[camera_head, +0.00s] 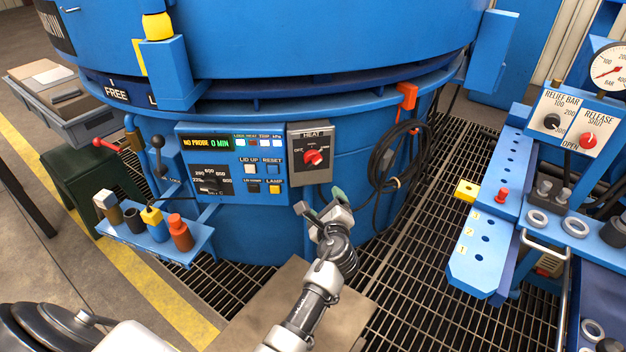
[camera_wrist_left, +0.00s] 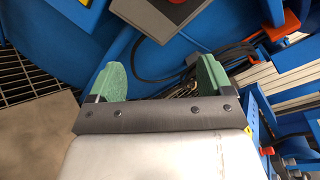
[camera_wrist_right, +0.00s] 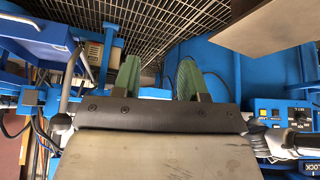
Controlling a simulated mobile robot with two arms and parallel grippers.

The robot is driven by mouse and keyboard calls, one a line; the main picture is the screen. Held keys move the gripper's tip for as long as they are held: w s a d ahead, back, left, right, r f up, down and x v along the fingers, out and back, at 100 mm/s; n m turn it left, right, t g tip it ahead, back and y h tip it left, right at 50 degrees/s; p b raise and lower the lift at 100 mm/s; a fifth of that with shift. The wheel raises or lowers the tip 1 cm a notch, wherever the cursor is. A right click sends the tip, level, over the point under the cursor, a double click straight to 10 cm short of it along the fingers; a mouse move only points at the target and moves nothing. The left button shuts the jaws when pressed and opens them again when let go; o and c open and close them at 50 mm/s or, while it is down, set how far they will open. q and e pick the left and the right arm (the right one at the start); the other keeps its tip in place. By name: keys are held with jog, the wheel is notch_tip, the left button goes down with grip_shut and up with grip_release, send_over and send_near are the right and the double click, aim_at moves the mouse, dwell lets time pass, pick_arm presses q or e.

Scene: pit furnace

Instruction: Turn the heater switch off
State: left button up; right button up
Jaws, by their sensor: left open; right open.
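The heater switch is a red rotary knob (camera_head: 313,157) on a grey plate marked HEAT (camera_head: 311,179), on the blue furnace's front. The knob's pointer setting is too small to read surely. My left gripper (camera_head: 322,205) is just below the plate, apart from the knob. In the left wrist view its green fingers (camera_wrist_left: 160,75) are spread with nothing between them, and a grey plate with a bit of red (camera_wrist_left: 170,14) shows at the top edge. My right gripper (camera_wrist_right: 158,70) shows only in its own wrist view, open and empty, away from the switch.
Left of the switch is a control panel (camera_head: 231,143) with displays and buttons. A black cable loop (camera_head: 381,165) hangs right of the switch. A blue bench (camera_head: 480,250) stands at right.

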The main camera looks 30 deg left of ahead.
aim_at(313, 164)
pick_arm(q)
jog(key=w+a+r+b, duration=0.1)
jog(key=w+a, duration=0.1)
jog(key=w+a+r+y+b, duration=0.1)
jog(key=w+a, duration=0.2)
jog(key=w+a+r+y+b, duration=0.1)
jog(key=w+a+r, duration=0.1)
jog(key=shift+w+a+r, duration=0.1)
jog(key=shift+w+a, duration=0.1)
jog(key=shift+w, duration=0.2)
jog(key=shift+w+a+b, duration=0.35)
jog(key=shift+w, duration=0.1)
pick_arm(e)
jog(key=w+a+r+t+y, duration=0.2)
jog(key=w+r+t, duration=0.4)
jog(key=r+t, duration=0.1)
jog(key=shift+a+r, duration=0.35)
jog(key=shift+r, duration=0.25)
pick_arm(q)
jog(key=shift+c, duration=0.2)
